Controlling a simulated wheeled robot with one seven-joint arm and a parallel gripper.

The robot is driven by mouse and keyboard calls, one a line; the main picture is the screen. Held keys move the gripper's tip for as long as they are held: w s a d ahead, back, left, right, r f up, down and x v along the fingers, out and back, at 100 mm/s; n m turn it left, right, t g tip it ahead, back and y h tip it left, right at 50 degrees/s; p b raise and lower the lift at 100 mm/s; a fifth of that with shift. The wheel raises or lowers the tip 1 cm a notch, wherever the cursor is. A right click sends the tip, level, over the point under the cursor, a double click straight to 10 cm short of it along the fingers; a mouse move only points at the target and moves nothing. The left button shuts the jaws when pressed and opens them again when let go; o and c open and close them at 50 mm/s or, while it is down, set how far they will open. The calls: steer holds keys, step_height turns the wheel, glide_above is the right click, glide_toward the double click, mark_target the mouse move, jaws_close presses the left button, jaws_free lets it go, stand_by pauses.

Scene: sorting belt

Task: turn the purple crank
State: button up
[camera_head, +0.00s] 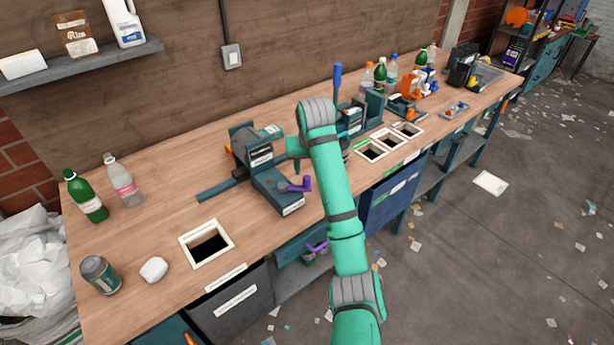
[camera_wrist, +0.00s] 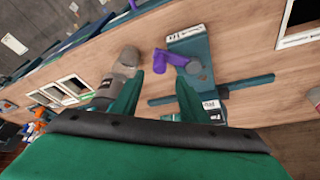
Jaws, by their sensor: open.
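The purple crank (camera_head: 300,185) sits on the front end of a teal machine (camera_head: 276,190) on the workbench. Its short arm runs from a grey hub, and its knob end points to the right. In the wrist view the purple crank (camera_wrist: 162,60) shows just beyond the gap between my fingertips. My gripper (camera_wrist: 158,84) is open and empty, with a finger on either side of that gap. The crank looks clear of both fingers. In the head view my arm hides most of the gripper.
A white-framed opening (camera_head: 207,243) lies in the bench left of the machine, and several more (camera_head: 372,150) lie to the right. Bottles (camera_head: 86,197), a can (camera_head: 100,274) and a white lump (camera_head: 154,269) stand at the left. A blue-topped lever (camera_head: 338,80) rises behind my arm.

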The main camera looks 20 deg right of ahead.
mark_target(307, 177)
steer(key=x, duration=0.8)
steer(key=shift+d, duration=0.1)
steer(key=shift+c, duration=0.6)
jaws_close()
